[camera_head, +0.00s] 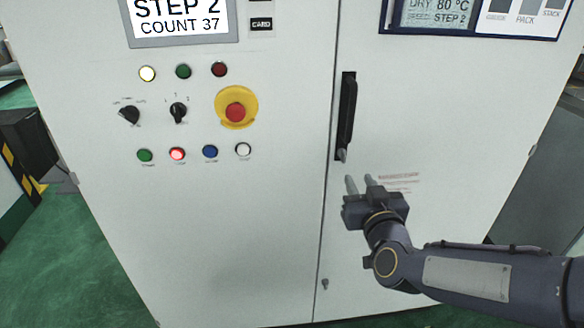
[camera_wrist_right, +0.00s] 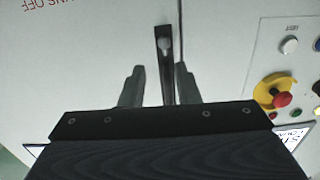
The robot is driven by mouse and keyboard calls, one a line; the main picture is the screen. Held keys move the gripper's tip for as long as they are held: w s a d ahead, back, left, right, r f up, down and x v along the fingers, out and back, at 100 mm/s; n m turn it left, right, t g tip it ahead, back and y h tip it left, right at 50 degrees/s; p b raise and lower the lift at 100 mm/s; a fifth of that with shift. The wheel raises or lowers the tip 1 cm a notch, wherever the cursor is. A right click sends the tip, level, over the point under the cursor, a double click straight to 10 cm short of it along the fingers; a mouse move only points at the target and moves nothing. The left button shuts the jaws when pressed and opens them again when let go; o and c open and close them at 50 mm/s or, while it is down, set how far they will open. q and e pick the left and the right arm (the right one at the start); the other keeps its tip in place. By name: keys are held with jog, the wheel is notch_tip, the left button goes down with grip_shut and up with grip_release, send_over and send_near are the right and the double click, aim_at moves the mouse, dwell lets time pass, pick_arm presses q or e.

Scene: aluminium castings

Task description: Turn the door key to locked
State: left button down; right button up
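The cabinet's black door handle (camera_head: 347,110) is a tall narrow bar right of the door seam. A small grey key-like piece (camera_head: 342,155) sits at its lower end; I take it for the door key. It also shows in the wrist view (camera_wrist_right: 165,46), at the end of the dark handle strip. Which way it is turned is too small to tell. My right gripper (camera_head: 360,179) is just below the key, fingers pointing at the door. In the wrist view its fingers (camera_wrist_right: 159,68) are apart and empty, with the key ahead between their lines. My left gripper is out of view.
Left of the seam is a control panel with a red emergency button (camera_head: 235,112) on yellow, a black selector (camera_head: 178,112), another black knob (camera_head: 130,115), and several lamps and buttons. A small fitting (camera_head: 325,284) sits low on the seam. The door face below the handle is flat.

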aim_at(345, 158)
jog(key=w, duration=0.3)
jog(key=w+p, duration=0.1)
jog(key=w, duration=0.1)
jog(key=w+a, duration=0.1)
jog(key=w, duration=0.2)
jog(key=shift+w+a, duration=0.1)
jog(key=shift+w, duration=0.2)
jog(key=shift+c, duration=0.3)
grip_shut()
